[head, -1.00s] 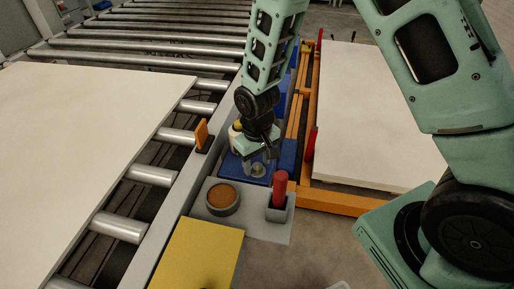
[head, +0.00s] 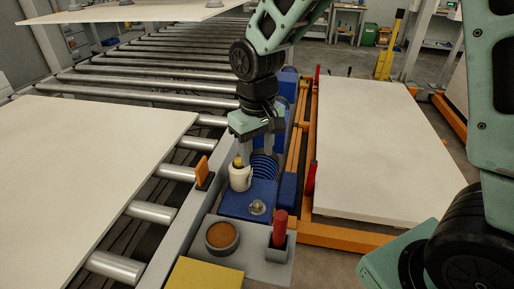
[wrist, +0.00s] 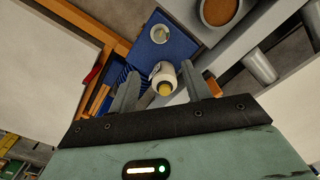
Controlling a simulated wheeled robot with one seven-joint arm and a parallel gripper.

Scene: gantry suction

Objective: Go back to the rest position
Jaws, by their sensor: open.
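My gripper (head: 258,150) is open and empty in the head view, pointing down above the blue block (head: 232,205) beside the conveyor. In the wrist view my gripper's two fingers (wrist: 160,92) are spread apart. A white bottle with a yellow top (head: 240,177) stands upright on the blue block, just left of and below the fingers. In the wrist view the bottle (wrist: 163,74) appears between the fingers' directions; I cannot tell how far below it is. A small clear round piece (head: 257,207) sits on the front of the blue block.
A grey cup with brown contents (head: 221,235) and a red handle in a grey holder (head: 280,228) stand in front. An orange tab (head: 202,170) rises at the conveyor edge. Large pale boards lie left (head: 90,150) and right (head: 375,150). Another board (head: 150,11) hangs at the upper left.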

